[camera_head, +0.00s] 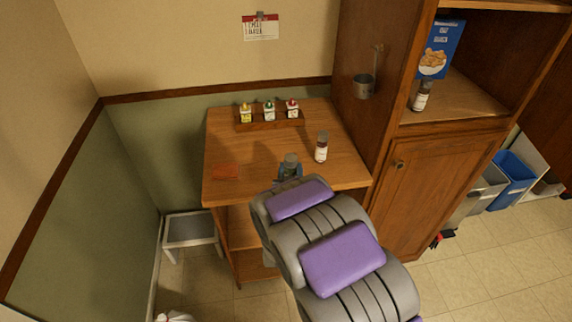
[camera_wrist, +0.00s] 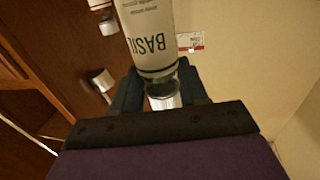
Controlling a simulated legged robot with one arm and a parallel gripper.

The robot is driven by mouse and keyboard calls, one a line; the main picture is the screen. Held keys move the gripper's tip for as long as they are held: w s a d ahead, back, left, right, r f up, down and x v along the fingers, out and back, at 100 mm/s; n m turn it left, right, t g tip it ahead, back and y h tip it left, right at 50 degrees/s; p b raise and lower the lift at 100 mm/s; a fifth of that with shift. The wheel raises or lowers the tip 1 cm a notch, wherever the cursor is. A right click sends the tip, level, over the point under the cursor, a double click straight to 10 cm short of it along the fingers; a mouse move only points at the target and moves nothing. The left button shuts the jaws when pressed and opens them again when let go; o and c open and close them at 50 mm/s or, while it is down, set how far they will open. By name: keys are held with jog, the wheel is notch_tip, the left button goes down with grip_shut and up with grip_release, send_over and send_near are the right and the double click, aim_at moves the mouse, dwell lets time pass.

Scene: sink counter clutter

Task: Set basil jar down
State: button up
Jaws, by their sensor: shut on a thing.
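The basil jar (camera_wrist: 152,38) is large in the wrist view, its "BASI" lettering upside down. Its narrower silver-grey end (camera_wrist: 164,97) lies between the dark fingers of my gripper (camera_wrist: 162,88), which is shut on the jar. In the head view my gripper (camera_head: 290,172) is over the front edge area of the wooden table (camera_head: 265,152). The jar is mostly hidden there by my gripper and arm. I cannot tell whether its far end touches the table.
A rack (camera_head: 271,121) with three small bottles stands at the table's back. A metal cup (camera_head: 364,86) hangs on the cabinet side. Mid-table is clear.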

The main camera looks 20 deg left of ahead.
jog(key=w+a+f+b, duration=0.2)
jog(key=w+a, duration=0.1)
jog(key=w, duration=0.4)
jog(key=w+a+f+b, duration=0.1)
jog(key=w+a+f, duration=0.2)
jog(key=w, duration=0.4)
jog(key=shift+w+a+b, duration=0.2)
jog(key=shift+a+b, duration=0.15)
jog(key=shift+s+f, duration=0.1)
jog(key=shift+f, duration=0.1)
